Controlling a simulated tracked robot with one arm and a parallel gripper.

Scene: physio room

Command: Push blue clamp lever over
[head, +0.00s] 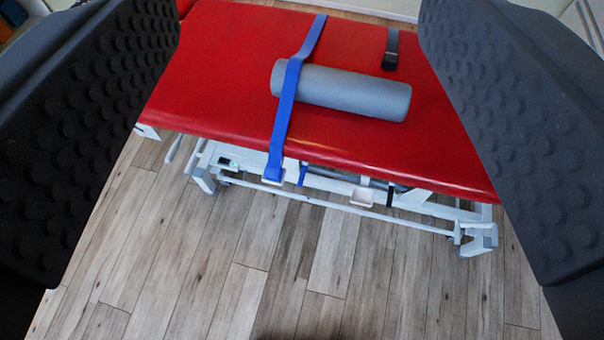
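A small blue lever (303,175) hangs below the near edge of the red treatment table, beside a white clamp or buckle (272,180). I take it to be the blue clamp lever; its pivot is too small to make out. A blue strap (284,112) runs across the table, over a grey roll (350,92), and down to the white clamp. My gripper (297,60) is open and empty, its dark studded fingers wide apart at the left and right of the picture. It is apart from the lever, which shows between the fingers.
The red table (225,75) stands on a white metal frame (330,203). A second white clamp (362,196) with a black lever (390,194) sits to the right. The wooden floor (300,270) in front is clear.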

